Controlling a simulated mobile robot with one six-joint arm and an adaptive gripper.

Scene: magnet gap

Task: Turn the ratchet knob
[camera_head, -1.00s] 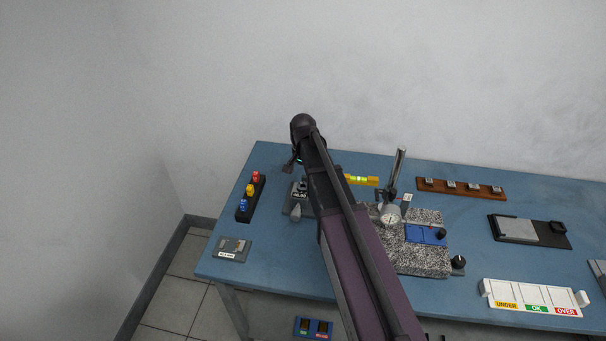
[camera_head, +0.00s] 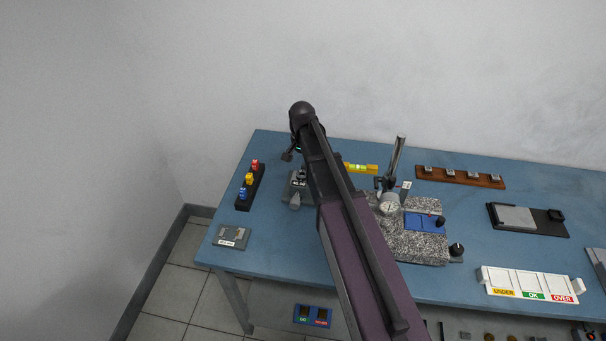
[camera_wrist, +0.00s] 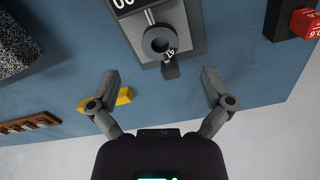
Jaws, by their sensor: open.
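A small grey measuring device (camera_head: 299,184) stands on the blue bench, partly behind my arm in the head view. A pale grey cone-shaped part (camera_head: 295,201) sticks out at its near end; I cannot tell whether this is the ratchet knob. In the wrist view, the device (camera_wrist: 187,28) shows a dark grey ring (camera_wrist: 158,42), a small numbered tag (camera_wrist: 170,68) and part of a digit display. My gripper (camera_wrist: 160,80) is open and empty, its fingers spread either side below the tag. It also shows at the device's far side in the head view (camera_head: 292,152).
A block with red, yellow and blue pieces (camera_head: 249,187) lies left of the device. A yellow level (camera_head: 361,169) and a granite plate (camera_head: 417,247) with a dial stand are to the right. A grey plate (camera_head: 232,237) lies near the front left edge.

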